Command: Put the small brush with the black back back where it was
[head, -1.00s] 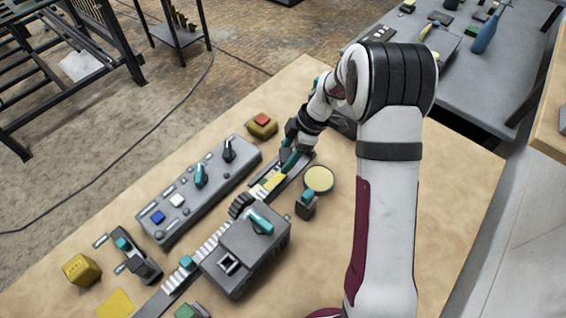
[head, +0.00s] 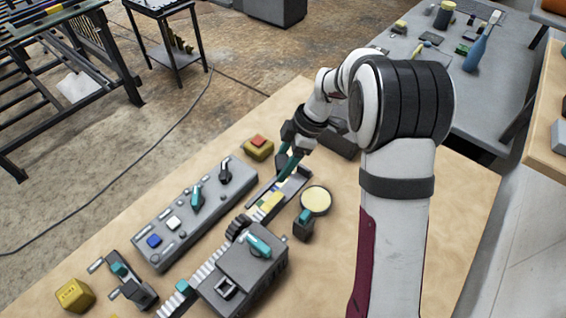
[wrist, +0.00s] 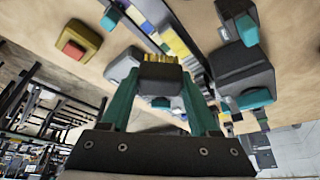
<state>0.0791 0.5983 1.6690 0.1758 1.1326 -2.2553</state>
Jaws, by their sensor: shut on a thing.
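In the wrist view, the small brush (wrist: 162,78) has a black back and short yellow bristles. It sits between the teal fingers of my gripper (wrist: 160,92), which is shut on it. In the head view, my gripper (head: 287,165) is over the far end of the dark track with its strip of yellow, white and blue pieces (head: 268,203). The brush cannot be made out there. I cannot tell from these views whether it touches anything below.
A yellow block with a red top (head: 258,147) stands left of my gripper. A grey switch panel (head: 195,215) lies along the track. A round yellow pad (head: 316,200) and a grey box with a teal lever (head: 240,270) stand nearer. Bare wood lies at the right.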

